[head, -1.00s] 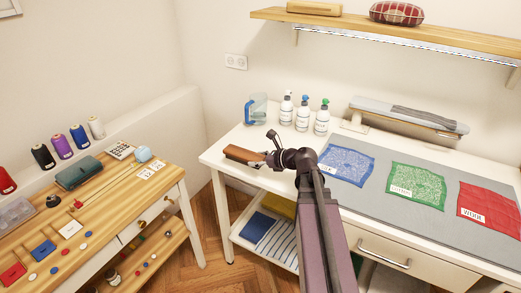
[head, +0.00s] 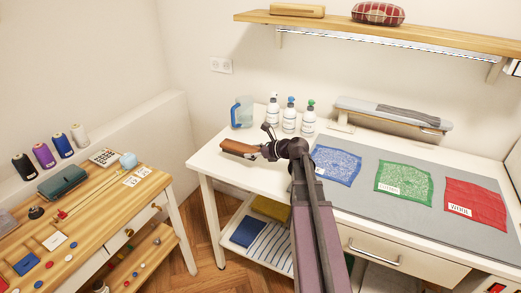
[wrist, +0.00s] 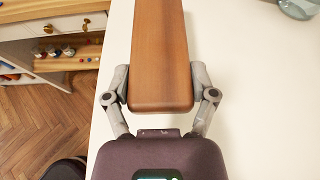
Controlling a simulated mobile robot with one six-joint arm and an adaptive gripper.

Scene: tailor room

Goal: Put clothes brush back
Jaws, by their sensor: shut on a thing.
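The clothes brush (head: 238,147) has a brown wooden back and shows at the left end of the white table in the head view. In the wrist view the brush (wrist: 160,50) points away from me, with its wooden back up. My gripper (head: 262,151) is shut on the near end of the brush, with one finger on each side in the wrist view (wrist: 160,88). The brush is over the white tabletop (wrist: 250,110); I cannot tell whether it touches it. Its bristles are hidden in the wrist view.
A blue-handled jug (head: 242,112) and three white bottles (head: 289,118) stand behind the brush. A small ironing board (head: 388,113) is farther right. Blue, green and red cloths lie on a grey mat (head: 400,215). A wooden shelf (head: 330,25) hangs above. A side table (head: 85,235) stands left.

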